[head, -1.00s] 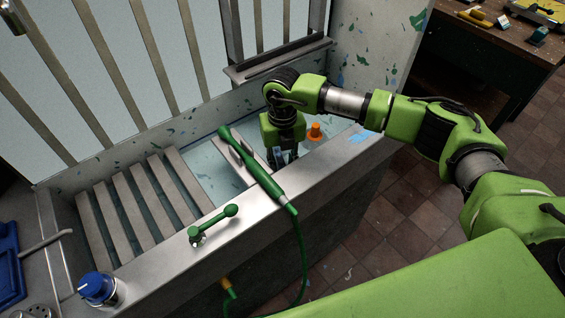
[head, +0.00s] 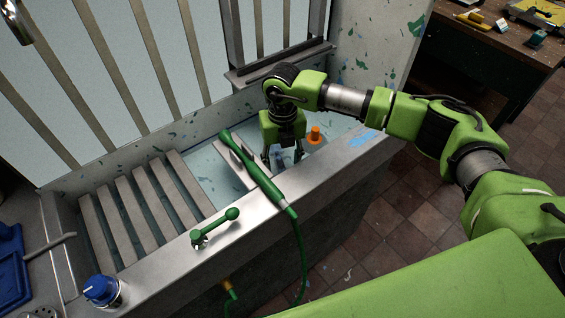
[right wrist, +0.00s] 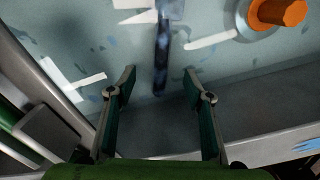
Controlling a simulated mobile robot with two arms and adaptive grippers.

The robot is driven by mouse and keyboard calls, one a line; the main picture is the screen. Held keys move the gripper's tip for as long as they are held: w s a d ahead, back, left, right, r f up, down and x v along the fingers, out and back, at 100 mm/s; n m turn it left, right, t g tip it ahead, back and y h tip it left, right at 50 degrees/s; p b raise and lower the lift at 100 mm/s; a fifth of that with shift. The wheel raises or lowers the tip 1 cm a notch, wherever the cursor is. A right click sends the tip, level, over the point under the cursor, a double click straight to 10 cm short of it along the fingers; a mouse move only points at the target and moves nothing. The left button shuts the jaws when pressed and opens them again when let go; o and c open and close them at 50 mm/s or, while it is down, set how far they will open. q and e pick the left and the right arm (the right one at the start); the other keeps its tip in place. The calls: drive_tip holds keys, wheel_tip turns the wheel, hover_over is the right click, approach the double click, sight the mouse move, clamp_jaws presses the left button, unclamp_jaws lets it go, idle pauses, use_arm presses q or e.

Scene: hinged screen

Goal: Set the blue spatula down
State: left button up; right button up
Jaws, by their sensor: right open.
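My right gripper (head: 284,160) is open and reaches down into the metal trough, just behind its front wall. In the right wrist view the two fingers of this gripper (right wrist: 160,82) stand wide apart. A dark blue bar, which looks like the blue spatula (right wrist: 161,55), lies lengthwise ahead of the gap between the fingertips and touches neither finger. It looks to be on the pale, paint-stained trough floor. In the head view the gripper mostly hides it. My left gripper is not in view.
An orange plug-like piece (head: 316,133) stands close to the right of the gripper. A green spray wand (head: 262,180) with a hose lies across the front wall (head: 330,165). Grey slats (head: 150,205) cover the trough's left part.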

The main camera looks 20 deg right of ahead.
drive_tip(key=shift+r+p, duration=1.4)
drive_tip(key=shift+r, duration=1.45)
